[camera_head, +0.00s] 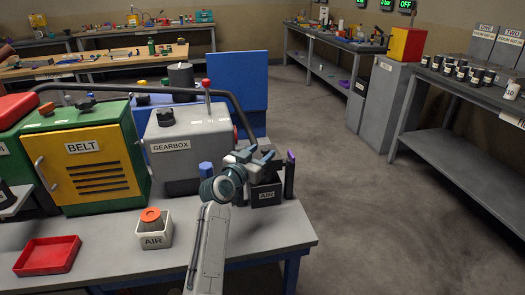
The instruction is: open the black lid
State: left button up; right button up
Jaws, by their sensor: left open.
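My left gripper (264,158) is open, with no object visible between its fingers. It is at the right end of the near bench, above and partly in front of a black box labelled AIR (266,193). I cannot tell whether it touches the box. The grey GEARBOX housing (190,150) stands just left of the gripper, with a black cap (165,116) on its top. Another black knob (84,105) is on top of the green and yellow BELT housing (95,160). I cannot tell which black part is the lid. My right gripper is not in view.
A dark pipe arches over the housings. The floor at right is clear.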

pick_arm(q)
jog(key=shift+w+d, duration=0.35)
jog(key=shift+w, duration=0.3)
grip_shut()
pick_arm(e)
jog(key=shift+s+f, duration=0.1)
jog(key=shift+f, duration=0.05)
